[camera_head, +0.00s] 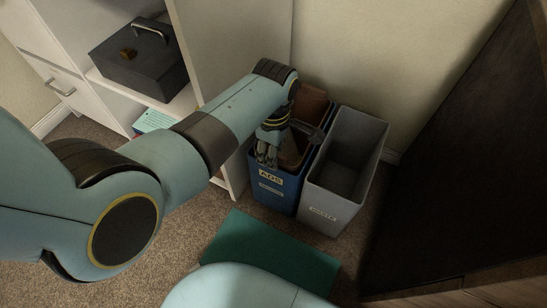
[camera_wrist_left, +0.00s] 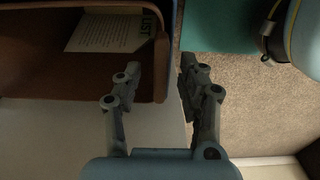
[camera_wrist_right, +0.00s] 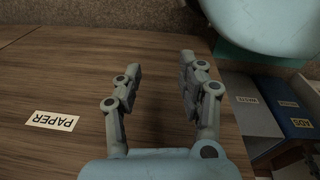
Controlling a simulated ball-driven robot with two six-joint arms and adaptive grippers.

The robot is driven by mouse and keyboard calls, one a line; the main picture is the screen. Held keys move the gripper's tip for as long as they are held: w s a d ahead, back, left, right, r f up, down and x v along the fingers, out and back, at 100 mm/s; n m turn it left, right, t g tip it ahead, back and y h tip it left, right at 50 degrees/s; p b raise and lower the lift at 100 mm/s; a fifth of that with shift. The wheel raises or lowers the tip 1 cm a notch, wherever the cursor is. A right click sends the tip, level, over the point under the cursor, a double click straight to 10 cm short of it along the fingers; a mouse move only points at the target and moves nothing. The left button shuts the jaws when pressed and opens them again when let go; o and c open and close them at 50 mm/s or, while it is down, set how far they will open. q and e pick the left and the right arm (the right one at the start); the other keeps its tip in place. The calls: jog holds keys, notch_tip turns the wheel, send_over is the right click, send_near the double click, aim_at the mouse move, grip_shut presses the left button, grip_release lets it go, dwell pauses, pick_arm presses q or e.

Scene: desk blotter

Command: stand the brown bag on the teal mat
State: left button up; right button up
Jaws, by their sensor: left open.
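The brown bag (camera_head: 311,102) stands inside the blue bin (camera_head: 274,190), partly hidden by my left arm. In the left wrist view the open-topped bag (camera_wrist_left: 162,45) has a printed sheet (camera_wrist_left: 112,30) inside. My left gripper (camera_head: 267,155) is at the bin's near left side, by the bag. In its wrist view the left gripper (camera_wrist_left: 158,72) is open, with the bag's side wall between the line of its fingers; contact cannot be told. The teal mat (camera_head: 265,255) lies bare on the carpet in front of the bins. My right gripper (camera_wrist_right: 160,75) is open and empty over a wooden surface.
A grey bin (camera_head: 333,205) labelled WASTE stands right beside the blue bin. A white shelf unit with a dark box (camera_head: 140,65) is at left. A dark panel (camera_head: 460,140) is at right. The wooden surface bears a PAPER label (camera_wrist_right: 52,121).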

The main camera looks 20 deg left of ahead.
pick_arm(q)
notch_tip(320, 180, down, 2)
jog(key=shift+f+b, duration=0.1)
jog(key=shift+b, duration=0.25)
grip_shut()
